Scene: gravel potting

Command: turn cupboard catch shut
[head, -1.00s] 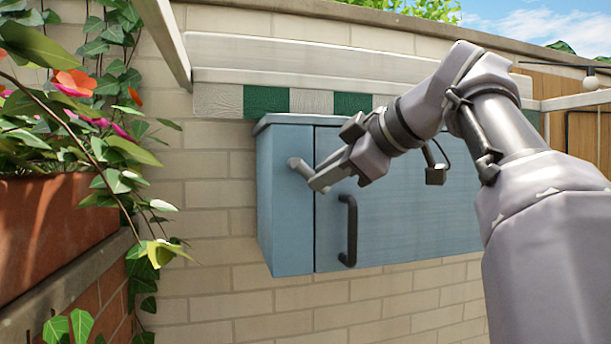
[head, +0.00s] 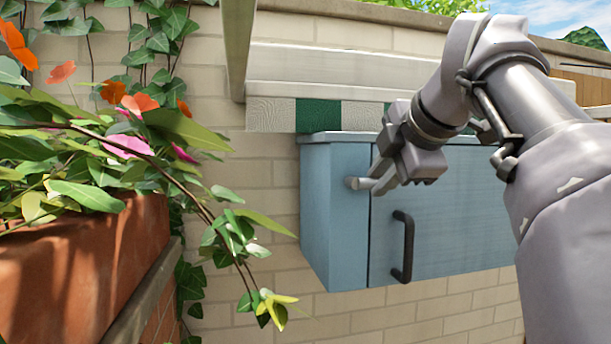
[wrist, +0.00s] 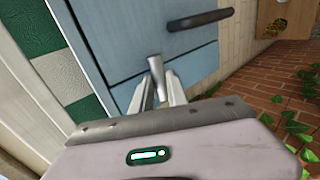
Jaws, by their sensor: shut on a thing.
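The blue wall cupboard (head: 445,215) hangs on the brick wall, its door in line with the narrow side panel. The grey metal catch (head: 357,183) sits at the door's left seam, beside the dark door handle (head: 403,247). My gripper (head: 378,184) is shut on the catch, which lies about level in the head view. In the wrist view the catch (wrist: 155,66) stands up between the two fingertips (wrist: 158,88), with the door seam passing behind it. The fingers hide part of the catch.
A terracotta planter (head: 85,260) with leafy flowers stands at the left, and one trailing stem hangs toward the cupboard. A pale ledge with green and white tiles (head: 318,115) runs above the cupboard. The wall below the cupboard is clear.

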